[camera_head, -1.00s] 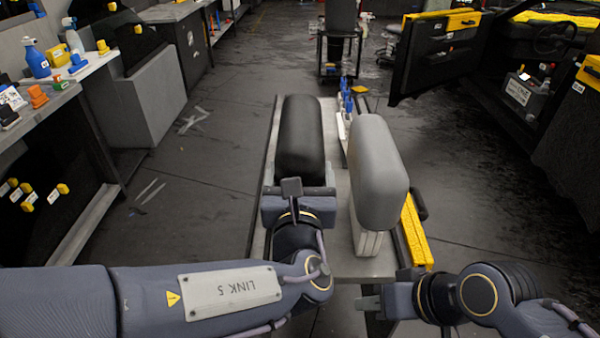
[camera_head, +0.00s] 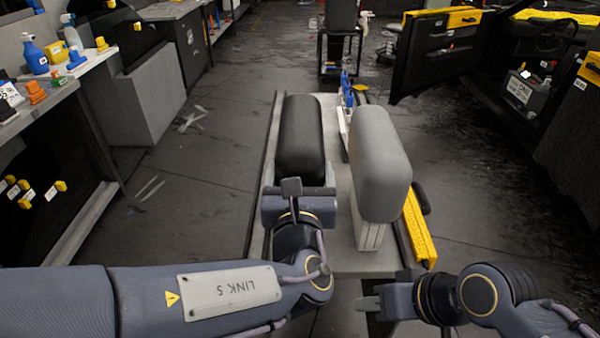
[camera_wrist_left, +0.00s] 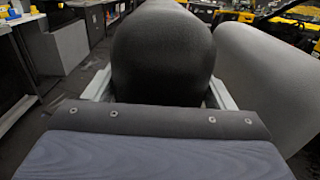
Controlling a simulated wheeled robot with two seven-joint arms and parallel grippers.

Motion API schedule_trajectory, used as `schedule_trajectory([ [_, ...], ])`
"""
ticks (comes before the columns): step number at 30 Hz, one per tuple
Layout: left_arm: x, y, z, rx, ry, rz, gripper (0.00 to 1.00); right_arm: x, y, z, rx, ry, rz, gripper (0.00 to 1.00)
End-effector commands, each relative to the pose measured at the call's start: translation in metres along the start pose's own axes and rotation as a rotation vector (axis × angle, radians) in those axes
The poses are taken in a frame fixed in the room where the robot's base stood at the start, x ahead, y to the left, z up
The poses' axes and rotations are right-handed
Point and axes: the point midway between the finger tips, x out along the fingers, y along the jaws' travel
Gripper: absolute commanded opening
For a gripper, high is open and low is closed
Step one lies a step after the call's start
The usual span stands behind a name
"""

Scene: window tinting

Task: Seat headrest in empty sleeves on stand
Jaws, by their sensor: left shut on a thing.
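A black headrest (camera_head: 299,135) is held between the fingers of my left gripper (camera_head: 299,190) over the left side of the grey stand (camera_head: 348,264). In the left wrist view the headrest (camera_wrist_left: 163,55) fills the middle, with a pale finger on each side. Its underside, any posts and the sleeves below it are hidden. A grey headrest (camera_head: 379,160) stands upright beside it on the right, above a pale block (camera_head: 369,234); a gap separates the two. My right gripper (camera_head: 369,304) is low, in front of the stand's near right corner; its opening is unclear.
A yellow case (camera_head: 417,228) lies along the stand's right side. Blue-handled tools (camera_head: 346,92) are behind the headrests. A workbench (camera_head: 60,95) with bottles is at left, and an open car door (camera_head: 435,50) at right.

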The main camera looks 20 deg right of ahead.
Motion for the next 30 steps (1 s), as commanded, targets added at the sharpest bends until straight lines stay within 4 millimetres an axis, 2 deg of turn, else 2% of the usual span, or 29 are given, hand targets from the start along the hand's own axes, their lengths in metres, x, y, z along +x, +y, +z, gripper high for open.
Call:
schedule_trajectory([
  [30, 0.0, 0.0, -0.022, -0.002, -0.005, 0.0, 0.36, 0.021, 0.009, 0.011, 0.0, 0.0, 0.0, 0.36],
])
